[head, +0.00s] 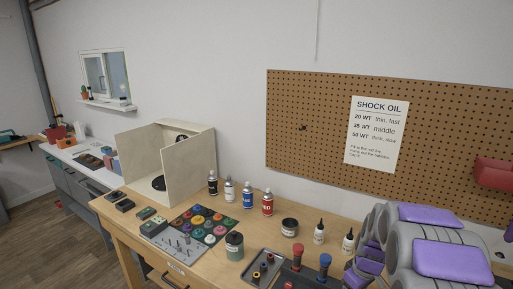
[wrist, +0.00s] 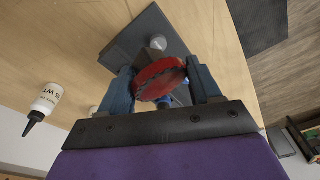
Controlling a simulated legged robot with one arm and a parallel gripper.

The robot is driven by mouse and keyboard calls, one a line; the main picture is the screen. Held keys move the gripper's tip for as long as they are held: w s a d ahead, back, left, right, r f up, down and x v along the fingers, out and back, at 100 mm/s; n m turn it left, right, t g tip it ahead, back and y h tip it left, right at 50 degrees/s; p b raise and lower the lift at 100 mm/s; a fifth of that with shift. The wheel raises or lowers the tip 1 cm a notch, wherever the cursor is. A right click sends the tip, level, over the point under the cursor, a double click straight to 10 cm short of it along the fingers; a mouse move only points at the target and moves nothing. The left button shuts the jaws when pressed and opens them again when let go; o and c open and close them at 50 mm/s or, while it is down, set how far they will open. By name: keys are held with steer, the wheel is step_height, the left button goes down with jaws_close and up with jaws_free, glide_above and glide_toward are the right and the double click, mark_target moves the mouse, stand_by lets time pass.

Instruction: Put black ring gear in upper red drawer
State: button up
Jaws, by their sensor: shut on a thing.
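In the wrist view my gripper (wrist: 163,88) is shut on a red round piece (wrist: 155,72), held between its two blue-grey fingers. The piece has a dark, jagged lower edge. No black ring gear shows clearly as the held thing. In the head view my gripper is hidden behind or below my purple and grey arm at the right. A red box-like thing (head: 496,172) is at the right edge by the pegboard; I cannot tell whether it is a drawer.
The wooden workbench (head: 130,222) holds a pale open box (head: 145,155), several spray cans, a mat of coloured round parts (head: 205,222) and a dark tray (head: 262,262). A white dropper bottle (wrist: 46,100) stands left in the wrist view.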

steer(key=w+a+f+m, duration=0.1)
steer(key=a+m, duration=0.5)
steer(key=a, duration=0.8)
steer(key=shift+w+h, duration=0.15)
steer(key=shift+h, duration=0.25)
